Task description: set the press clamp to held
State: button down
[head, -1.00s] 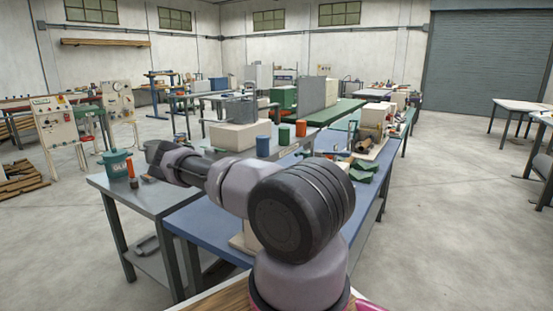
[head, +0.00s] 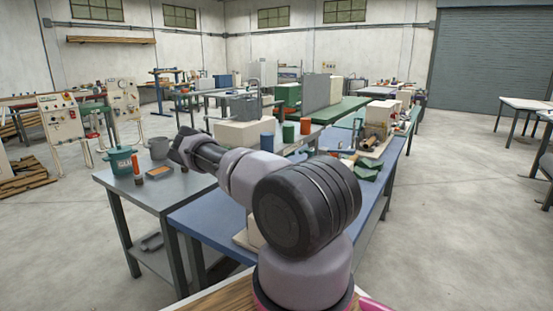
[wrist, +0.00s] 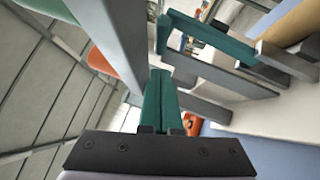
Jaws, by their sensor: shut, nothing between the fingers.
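My gripper (wrist: 160,85) is shut and empty, with its two teal fingers together in the wrist view. In the head view the dark end of my arm (head: 183,150) is over the far part of the grey table. A teal bar (wrist: 225,42) on a grey plate and bracket is beyond the fingertips, up and to the right in the wrist view. It may be the press clamp's lever, but I cannot tell its setting. My fingers look apart from it. In the head view a cream block with a grey metal frame (head: 245,106) stands behind my arm.
A teal pot (head: 121,160), a grey mug (head: 159,148) and an orange cylinder (head: 138,163) stand on the grey table (head: 165,192), left of my arm. Blue (head: 267,141) and orange cylinders stand beyond my arm. A grey beam (wrist: 178,95) passes close to my fingers.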

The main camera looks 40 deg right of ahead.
jog(key=shift+s+d+r, duration=0.25)
jog(key=shift+s, duration=0.5)
jog(key=shift+s+d+r, duration=0.2)
jog(key=shift+s+r, duration=0.05)
jog(key=shift+s, duration=0.45)
jog(key=shift+s+d+r+m+y, duration=0.2)
jog(key=shift+s+m+y, duration=0.15)
jog(key=shift+s, duration=0.1)
jog(key=shift+s+d+r+m+y, duration=0.15)
jog(key=shift+s+m+y, duration=0.1)
jog(key=shift+s+m, duration=0.15)
